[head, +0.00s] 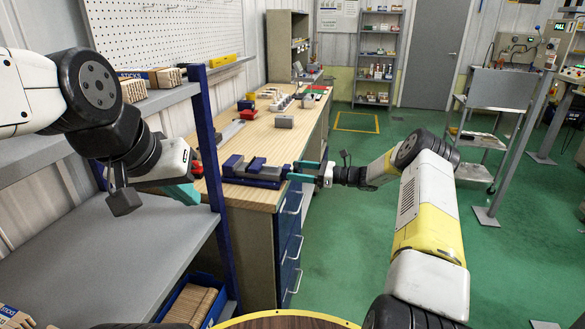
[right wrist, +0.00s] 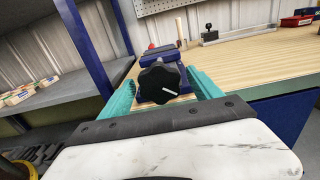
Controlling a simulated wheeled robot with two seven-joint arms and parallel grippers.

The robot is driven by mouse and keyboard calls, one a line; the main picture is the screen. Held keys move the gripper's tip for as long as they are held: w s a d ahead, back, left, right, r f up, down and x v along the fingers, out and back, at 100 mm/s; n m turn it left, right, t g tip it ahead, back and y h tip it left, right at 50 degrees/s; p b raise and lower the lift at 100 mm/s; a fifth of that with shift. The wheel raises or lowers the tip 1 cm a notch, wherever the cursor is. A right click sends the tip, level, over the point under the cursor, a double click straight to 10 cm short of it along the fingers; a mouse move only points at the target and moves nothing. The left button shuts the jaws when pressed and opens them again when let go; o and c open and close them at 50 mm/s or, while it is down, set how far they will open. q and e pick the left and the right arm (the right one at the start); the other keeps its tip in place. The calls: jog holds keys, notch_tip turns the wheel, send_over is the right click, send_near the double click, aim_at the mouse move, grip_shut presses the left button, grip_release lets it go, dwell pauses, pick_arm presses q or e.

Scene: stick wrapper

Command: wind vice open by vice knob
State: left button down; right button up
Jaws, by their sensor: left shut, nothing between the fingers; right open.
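The blue vice (head: 252,172) sits on the near end of the wooden workbench. Its black lobed knob (right wrist: 159,83) faces my right wrist camera, with a white mark on its face pointing to the lower right. My right gripper (head: 300,176) is at the knob end of the vice, its teal fingers open on either side of the knob. In the right wrist view a gap shows beside the knob; contact cannot be told. In the head view the knob is hard to make out. My left gripper (head: 186,192) is shut and empty, left of the vice near the blue shelf post.
A blue post (head: 208,140) of the grey shelf (head: 130,255) stands close by my left gripper. Blue drawers (head: 290,255) are under the workbench (head: 262,140). Grey and red items lie farther back on the bench.

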jog(key=shift+w+a, duration=0.1)
jog(key=shift+a, duration=0.15)
jog(key=shift+c, duration=0.2)
jog(key=c, duration=1.3)
jog(key=shift+n, duration=1.4)
jog(key=o, duration=1.3)
jog(key=shift+o, duration=0.2)
jog(key=v, duration=0.7)
jog(key=shift+d, duration=0.35)
